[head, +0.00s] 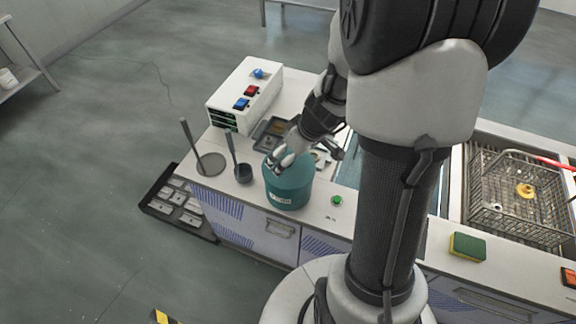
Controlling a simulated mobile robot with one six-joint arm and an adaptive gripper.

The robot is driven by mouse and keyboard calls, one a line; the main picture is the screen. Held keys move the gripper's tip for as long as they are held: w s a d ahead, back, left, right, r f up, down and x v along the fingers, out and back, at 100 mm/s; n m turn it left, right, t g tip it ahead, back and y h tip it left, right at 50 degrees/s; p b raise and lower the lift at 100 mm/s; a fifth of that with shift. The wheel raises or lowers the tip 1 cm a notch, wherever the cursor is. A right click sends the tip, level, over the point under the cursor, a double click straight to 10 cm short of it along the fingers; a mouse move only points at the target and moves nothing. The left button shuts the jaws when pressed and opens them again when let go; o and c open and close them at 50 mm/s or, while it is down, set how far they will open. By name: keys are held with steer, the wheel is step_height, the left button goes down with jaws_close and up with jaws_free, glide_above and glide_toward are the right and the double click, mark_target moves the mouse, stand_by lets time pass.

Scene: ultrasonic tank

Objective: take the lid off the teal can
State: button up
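The teal can (289,190) stands upright on the white counter, left of my arm. My gripper (279,160) is over the can's top, with its pale fingertips at or just above the lid. My gripper and wrist cover much of the top, so the lid is mostly hidden and I cannot make out its edge or handle. I cannot tell whether the fingers touch or grip the lid.
A ladle (243,172) and a flat round tool with an upright handle (210,163) stand left of the can. A white control box (246,92) is behind. A wire basket (520,200) and a sponge (467,246) are at right.

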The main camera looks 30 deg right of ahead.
steer(key=b+x, duration=0.1)
steer(key=x, duration=0.2)
steer(key=shift+f, duration=0.4)
steer(key=shift+r, duration=0.1)
steer(key=c, duration=0.8)
steer(key=shift+s, duration=0.2)
steer(key=c, duration=0.6)
